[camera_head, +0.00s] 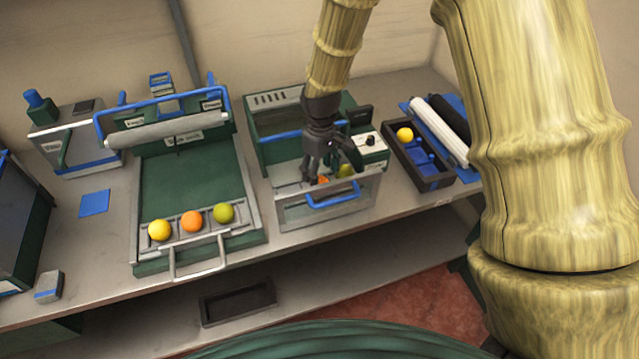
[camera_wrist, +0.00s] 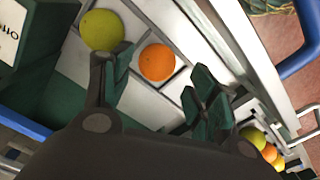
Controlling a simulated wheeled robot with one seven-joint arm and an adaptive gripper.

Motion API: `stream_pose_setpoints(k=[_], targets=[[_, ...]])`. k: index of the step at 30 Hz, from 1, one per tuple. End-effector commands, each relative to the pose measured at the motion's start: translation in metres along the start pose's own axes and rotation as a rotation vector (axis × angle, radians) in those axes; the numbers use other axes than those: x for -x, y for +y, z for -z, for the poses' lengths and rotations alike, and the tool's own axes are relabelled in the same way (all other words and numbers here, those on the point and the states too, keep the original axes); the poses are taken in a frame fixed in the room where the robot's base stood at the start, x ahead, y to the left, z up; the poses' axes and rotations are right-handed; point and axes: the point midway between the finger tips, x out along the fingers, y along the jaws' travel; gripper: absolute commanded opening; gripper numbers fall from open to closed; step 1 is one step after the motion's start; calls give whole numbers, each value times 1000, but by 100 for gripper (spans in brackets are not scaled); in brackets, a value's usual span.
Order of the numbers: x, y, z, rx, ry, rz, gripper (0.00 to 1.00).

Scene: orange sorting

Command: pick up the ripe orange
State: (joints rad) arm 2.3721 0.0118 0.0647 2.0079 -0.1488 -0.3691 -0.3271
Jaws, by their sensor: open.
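An orange-coloured orange (camera_wrist: 157,62) lies in a pale compartment tray in the wrist view, between and beyond my fingertips. A green orange (camera_wrist: 101,30) lies beside it, near one finger. In the head view the orange-coloured orange (camera_head: 322,181) is partly hidden by my gripper (camera_head: 333,172), and the green one (camera_head: 345,171) shows beside it. My gripper is open and empty, pointing down over this tray (camera_head: 290,217). Contact with the fruit cannot be told. Another orange-coloured orange (camera_head: 192,221) sits in the left machine's front tray, between a yellow (camera_head: 160,230) and a green one (camera_head: 224,213).
A dark box (camera_head: 436,184) with a yellow fruit (camera_head: 404,134) is on the right. An empty dark bin (camera_head: 238,301) is on the lower shelf. Bare bench shows around the blue square (camera_head: 95,203).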

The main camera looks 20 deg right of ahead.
Motion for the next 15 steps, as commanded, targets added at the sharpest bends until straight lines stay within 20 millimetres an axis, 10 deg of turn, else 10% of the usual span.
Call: stream_pose_setpoints(k=[15], targets=[[-39,2,7,0,-1,1,59]])
